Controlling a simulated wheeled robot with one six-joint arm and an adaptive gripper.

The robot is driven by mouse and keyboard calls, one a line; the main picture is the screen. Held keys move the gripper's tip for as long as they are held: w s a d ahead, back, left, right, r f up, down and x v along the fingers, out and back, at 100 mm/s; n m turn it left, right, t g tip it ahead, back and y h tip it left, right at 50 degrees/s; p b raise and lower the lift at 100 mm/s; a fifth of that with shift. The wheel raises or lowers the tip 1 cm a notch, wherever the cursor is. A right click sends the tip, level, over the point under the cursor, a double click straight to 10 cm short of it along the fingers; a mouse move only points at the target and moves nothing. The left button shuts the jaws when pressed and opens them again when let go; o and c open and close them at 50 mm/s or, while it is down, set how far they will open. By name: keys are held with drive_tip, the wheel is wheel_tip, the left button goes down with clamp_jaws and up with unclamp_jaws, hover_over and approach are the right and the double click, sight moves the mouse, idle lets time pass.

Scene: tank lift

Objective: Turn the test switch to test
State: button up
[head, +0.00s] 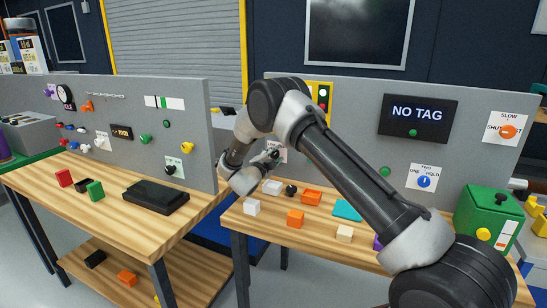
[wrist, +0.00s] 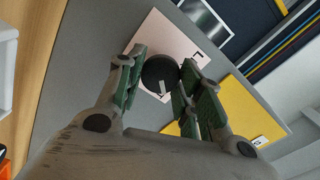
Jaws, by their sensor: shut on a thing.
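The test switch is a round black knob (wrist: 160,72) on a pale label plate (wrist: 165,36) fixed to the grey panel. A white pointer mark shows on the knob's face. The plate's lettering is mostly hidden by my fingers, so I cannot read its positions. My gripper (wrist: 162,75) is shut on the knob, one finger on each side. In the head view my gripper (head: 268,160) is at the left part of the right-hand panel, and a corner of the pale plate (head: 283,153) shows beside it; the knob is hidden there.
Below the panel, a wooden table (head: 265,232) holds several small blocks, among them an orange block (head: 295,217) and a white block (head: 252,207). A yellow plate with indicator lights (head: 322,98) is above right. A green box (head: 488,215) stands far right.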

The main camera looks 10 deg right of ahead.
drive_tip(key=o, duration=1)
drive_tip(key=shift+o, duration=0.2)
drive_tip(key=v, duration=1.2)
